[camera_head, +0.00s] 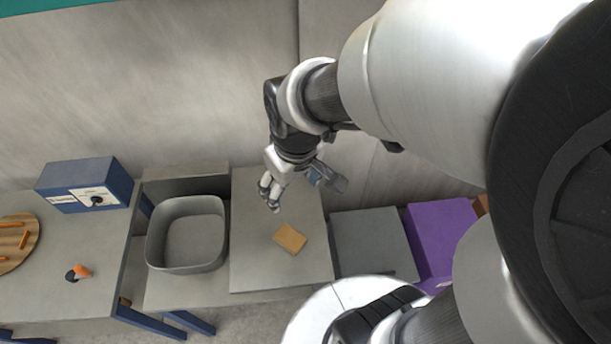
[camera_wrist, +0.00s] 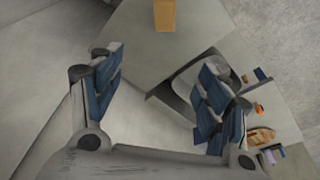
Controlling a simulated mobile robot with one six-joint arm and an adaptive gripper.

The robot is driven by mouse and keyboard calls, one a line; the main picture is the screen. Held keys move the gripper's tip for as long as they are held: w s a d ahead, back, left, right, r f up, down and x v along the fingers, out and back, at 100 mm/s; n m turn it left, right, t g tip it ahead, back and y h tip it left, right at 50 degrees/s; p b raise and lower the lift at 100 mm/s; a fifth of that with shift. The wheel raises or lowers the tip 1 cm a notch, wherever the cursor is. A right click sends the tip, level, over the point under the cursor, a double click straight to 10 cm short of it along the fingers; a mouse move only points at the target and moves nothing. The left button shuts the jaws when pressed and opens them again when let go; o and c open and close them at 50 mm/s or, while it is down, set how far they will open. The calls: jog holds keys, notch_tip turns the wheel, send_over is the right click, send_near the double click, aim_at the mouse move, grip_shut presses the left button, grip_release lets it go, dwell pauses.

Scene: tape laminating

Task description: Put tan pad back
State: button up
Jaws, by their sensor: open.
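The tan pad (camera_head: 290,238) lies flat on the grey raised board or box top (camera_head: 252,270), right of its middle. It also shows in the wrist view (camera_wrist: 164,15) at the top edge, beyond my fingers. My gripper (camera_head: 302,197) hangs above the back part of that surface, apart from the pad. In the wrist view its two blue-padded fingers (camera_wrist: 160,92) are spread wide with nothing between them.
A grey open bin (camera_head: 187,262) stands left of the board. Further left, a table (camera_head: 95,300) bears a blue box with a knob (camera_head: 88,186), a small orange and black item (camera_head: 78,272) and a round wooden board (camera_head: 33,232). A grey box (camera_head: 372,243) and a purple box (camera_head: 441,235) stand at right.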

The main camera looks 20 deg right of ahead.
jog(key=s+r+m+t, duration=0.2)
jog(key=s+r, duration=0.7)
jog(key=s, duration=0.1)
jog(key=shift+s+r+m, duration=0.2)
jog(key=shift+s+m, duration=0.1)
jog(key=shift+s, duration=0.1)
notch_tip(320, 180, down, 5)
jog(key=b, duration=0.5)
jog(key=shift+f, duration=0.1)
